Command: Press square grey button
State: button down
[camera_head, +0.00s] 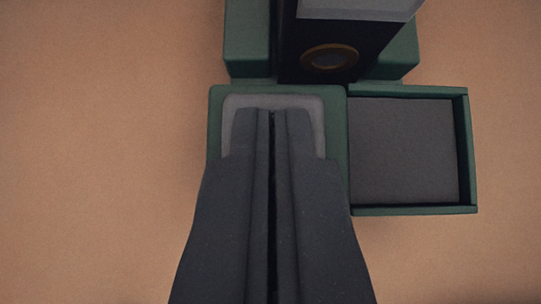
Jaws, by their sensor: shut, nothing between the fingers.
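The square grey button (240,103) is set in a green block at the top centre of the view. It is light grey with rounded corners. My gripper (272,114) is shut and empty, and its dark fingertips lie over the button, covering its middle and lower part. The button's top edge and upper sides still show. I cannot tell whether the fingertips touch the button or hover above it.
Right of the button is a green-rimmed tray (470,150) with a dark, empty floor. Behind stands a dark upright body with a round gold-rimmed part (330,57) and a pale top, on a green base (247,45). The tan surface (100,150) is clear at left.

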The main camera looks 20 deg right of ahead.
jog(key=r, duration=0.3)
jog(key=r+p, duration=0.1)
jog(key=shift+s+a+r, duration=0.15)
jog(key=shift+s+r, duration=0.1)
jog(key=shift+r, duration=0.05)
jog(key=p+v, duration=0.1)
jog(key=v, duration=0.8)
jog(key=s+d+r+n+t+y, duration=0.1)
jog(key=s+r, duration=0.5)
jog(key=r, duration=0.6)
jog(key=s+d+r+n+t+y, duration=0.1)
jog(key=s+d+r+t, duration=0.2)
jog(key=r, duration=1)
jog(key=s+d+r+n+t+y, duration=0.1)
jog(key=s+d+r, duration=0.4)
jog(key=s+r, duration=0.6)
jog(key=shift+s+r+n+t, duration=0.2)
jog(key=shift+r+n+t, duration=0.2)
jog(key=shift+r+t, duration=0.4)
jog(key=shift+f, duration=0.1)
